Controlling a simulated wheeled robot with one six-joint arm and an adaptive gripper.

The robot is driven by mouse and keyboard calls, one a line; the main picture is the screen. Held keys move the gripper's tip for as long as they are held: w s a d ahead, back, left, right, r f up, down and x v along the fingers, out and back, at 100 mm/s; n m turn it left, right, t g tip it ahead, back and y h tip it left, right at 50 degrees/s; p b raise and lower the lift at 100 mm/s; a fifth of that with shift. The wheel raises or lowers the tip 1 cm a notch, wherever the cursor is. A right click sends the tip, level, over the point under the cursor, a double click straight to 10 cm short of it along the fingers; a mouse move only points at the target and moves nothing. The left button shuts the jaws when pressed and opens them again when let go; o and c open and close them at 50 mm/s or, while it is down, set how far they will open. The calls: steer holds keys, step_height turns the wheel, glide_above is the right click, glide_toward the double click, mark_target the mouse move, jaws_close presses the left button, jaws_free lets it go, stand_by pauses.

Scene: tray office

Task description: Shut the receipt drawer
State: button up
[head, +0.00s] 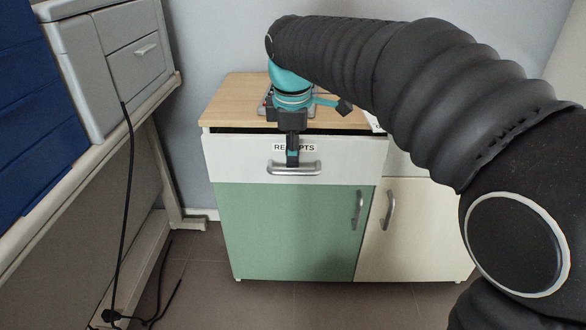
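The receipt drawer (235,160) has a white front with a "RECEIPTS" label and a grey bar handle (294,169). It sits at the top of a cabinet with a green door (280,225). A dark gap shows along its top edge, and its front stands out past the door below, so it is partly open. My gripper (292,160) points down in front of the drawer face, covering part of the label, with its tips just above or at the handle. Contact cannot be made out. The fingers overlap in this view, so their opening is hidden.
A wooden top (235,100) covers the cabinet, with a grey tray-like item partly hidden behind my gripper. A cream door (420,230) stands to the right. At left are a desk with a grey machine (110,60), blue drawers (35,110) and hanging cables (127,200).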

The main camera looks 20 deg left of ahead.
mark_target(293, 170)
steer(key=shift+w+a+f+b, duration=0.1)
steer(key=shift+w+f+b, duration=0.15)
steer(key=shift+f, duration=0.95)
steer(key=shift+w+f+b, duration=0.1)
steer(key=shift+w+f, duration=0.1)
steer(key=shift+f, duration=1)
jaws_close()
